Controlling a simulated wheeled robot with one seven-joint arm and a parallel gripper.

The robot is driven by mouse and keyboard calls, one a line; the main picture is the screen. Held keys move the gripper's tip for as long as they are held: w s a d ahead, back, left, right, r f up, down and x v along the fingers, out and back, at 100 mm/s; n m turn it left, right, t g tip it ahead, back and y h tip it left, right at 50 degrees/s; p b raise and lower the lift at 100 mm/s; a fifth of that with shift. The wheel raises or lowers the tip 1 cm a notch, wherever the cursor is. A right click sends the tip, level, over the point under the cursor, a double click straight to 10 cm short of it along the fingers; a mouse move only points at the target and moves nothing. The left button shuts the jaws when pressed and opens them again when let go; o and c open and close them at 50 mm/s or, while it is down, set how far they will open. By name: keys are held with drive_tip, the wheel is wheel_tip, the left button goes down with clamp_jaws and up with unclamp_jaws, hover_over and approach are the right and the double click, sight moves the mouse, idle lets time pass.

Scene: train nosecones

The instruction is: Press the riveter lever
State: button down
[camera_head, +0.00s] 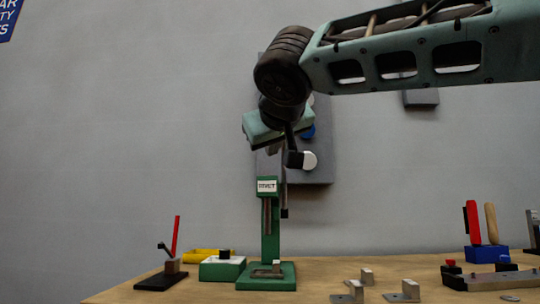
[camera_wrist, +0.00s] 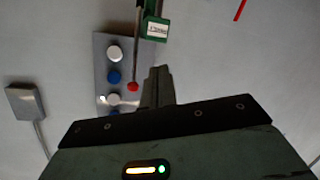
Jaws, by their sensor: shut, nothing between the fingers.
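The green riveter (camera_head: 270,222) stands upright on the table in the head view, with a white label near its top. In the wrist view part of the riveter (camera_wrist: 154,27) shows at the top. Its thin lever (camera_wrist: 136,55) runs down the picture to a red knob (camera_wrist: 133,87). My gripper (camera_wrist: 161,70) is shut and empty. Its fingertips show just right of the knob, with a small gap in the picture; the depth between them is unclear. In the head view my wrist hangs above the riveter and its fingers are hard to make out; the knob is not visible there.
A grey wall panel (camera_head: 322,172) with blue and white buttons is behind the riveter. On the table (camera_head: 215,290) are a green box (camera_head: 222,268), a black stand with a red lever (camera_head: 165,276), small metal brackets (camera_head: 404,291) and a blue tool holder (camera_head: 486,253).

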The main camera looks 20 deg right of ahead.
drive_tip(key=shift+v, duration=1.25)
drive_tip(key=s+a+f+n+g+y, duration=0.1)
drive_tip(key=s+a+f+n+g, duration=0.15)
drive_tip(key=f, duration=1.05)
drive_tip(key=s+a+f+n+g+y, duration=0.2)
drive_tip(key=f+g, duration=0.2)
drive_tip(key=f, duration=0.9)
drive_tip(key=s+d+f+g, duration=0.3)
drive_tip(key=s+f+g, duration=0.6)
drive_tip(key=s+f, duration=1.35)
wheel_tip(320, 180, up, 30)
drive_tip(key=w+p, duration=0.1)
drive_tip(key=p, duration=3)
drive_tip(key=shift+w+n+y, duration=0.3)
drive_tip(key=shift+w+n, duration=0.05)
drive_tip(key=shift+w, duration=0.05)
